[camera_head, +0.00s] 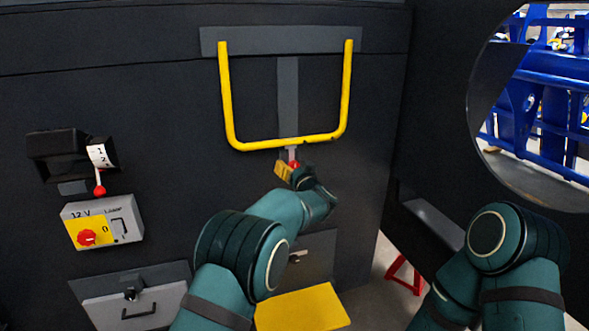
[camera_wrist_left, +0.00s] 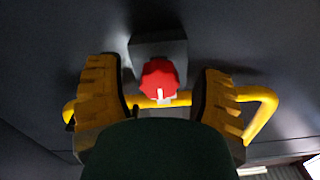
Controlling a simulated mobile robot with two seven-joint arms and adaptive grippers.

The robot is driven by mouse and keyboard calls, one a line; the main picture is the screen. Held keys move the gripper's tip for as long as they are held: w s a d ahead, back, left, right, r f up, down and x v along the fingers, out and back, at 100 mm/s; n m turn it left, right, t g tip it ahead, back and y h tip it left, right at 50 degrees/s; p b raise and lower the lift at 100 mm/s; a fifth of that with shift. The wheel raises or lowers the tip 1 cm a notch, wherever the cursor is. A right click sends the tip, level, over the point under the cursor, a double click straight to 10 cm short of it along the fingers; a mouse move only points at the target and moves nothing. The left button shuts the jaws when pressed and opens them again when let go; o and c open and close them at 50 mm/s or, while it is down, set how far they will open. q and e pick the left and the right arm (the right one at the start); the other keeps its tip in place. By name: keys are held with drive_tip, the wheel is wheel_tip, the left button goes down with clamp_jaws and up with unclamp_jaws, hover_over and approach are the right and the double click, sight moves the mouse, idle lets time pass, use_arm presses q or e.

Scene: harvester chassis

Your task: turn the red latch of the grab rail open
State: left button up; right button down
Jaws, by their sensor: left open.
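The yellow grab rail (camera_head: 227,95) is a U-shaped bar on the dark wall in the head view, its crossbar low. The red latch (camera_head: 293,163) sits just below the middle of the crossbar, mostly hidden by my left gripper (camera_head: 289,174). In the left wrist view the latch (camera_wrist_left: 158,76) is a red knob with a white mark pointing down, in front of a grey block. My left gripper's yellow fingers (camera_wrist_left: 157,78) are open, one on each side of the latch, with a gap on both sides. The rail (camera_wrist_left: 262,112) passes behind them. My right gripper is out of view.
A black switch box (camera_head: 57,155) with a red-tipped lever and a 12 V panel (camera_head: 103,222) are on the wall at left. A grey drawer (camera_head: 135,306) and a yellow step (camera_head: 303,308) lie below. A round opening is at right.

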use_arm(q)
clamp_jaws()
drive_tip(key=shift+f+n, duration=0.1)
drive_tip(key=shift+n, duration=0.5)
drive_tip(key=n+b, duration=0.1)
drive_tip(key=n, duration=0.2)
drive_tip(key=shift+f+n, duration=0.1)
drive_tip(key=shift+n, duration=0.3)
drive_tip(key=n+b, duration=0.2)
drive_tip(key=n, duration=0.2)
drive_tip(key=shift+n, duration=0.3)
drive_tip(key=n+b, duration=0.3)
drive_tip(key=n, duration=0.1)
drive_tip(key=shift+d+n, duration=0.1)
drive_tip(key=shift+n, duration=0.2)
drive_tip(key=shift+n+b, duration=1)
drive_tip(key=shift+n, duration=0.8)
drive_tip(key=shift+r, duration=0.2)
